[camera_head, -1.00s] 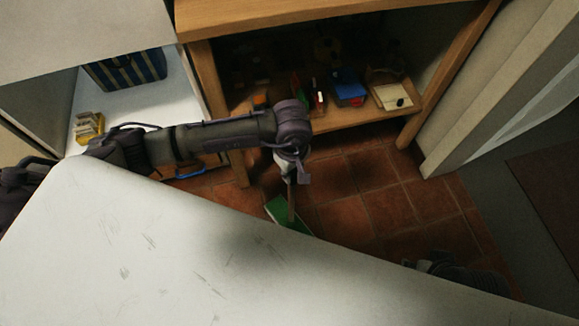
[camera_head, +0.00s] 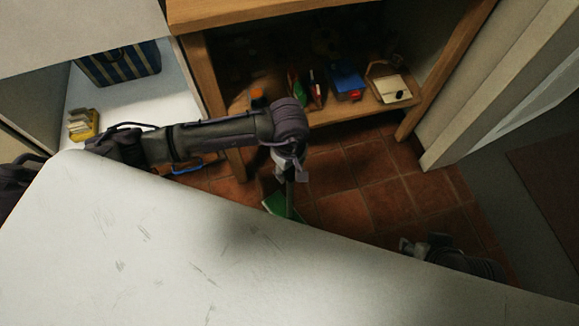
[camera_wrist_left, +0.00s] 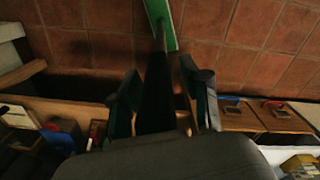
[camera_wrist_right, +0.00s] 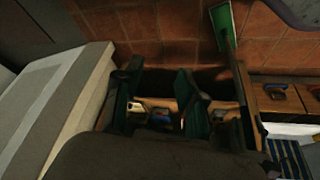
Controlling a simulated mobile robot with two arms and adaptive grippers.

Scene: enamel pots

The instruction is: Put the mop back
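The mop has a flat green head (camera_head: 279,207) on the floor past the table edge; it also shows in the left wrist view (camera_wrist_left: 163,20) and the right wrist view (camera_wrist_right: 222,20). My left gripper (camera_head: 287,176) is low over the mop and hides most of its pole. In the left wrist view my left gripper (camera_wrist_left: 157,75) has its fingers apart, with the dark pole between them; I cannot make out contact. My right gripper (camera_head: 408,245) is beyond the table edge at the lower right. In the right wrist view its fingers (camera_wrist_right: 156,72) are apart and empty, with the pole to their right.
A white table (camera_head: 130,240) fills the lower left, below my left arm. A wooden shelf (camera_head: 350,112) with several small items stands behind the mop. A white surface (camera_head: 120,102) holds a blue striped box (camera_head: 122,65). Tiled floor (camera_head: 385,185) is clear right of the mop.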

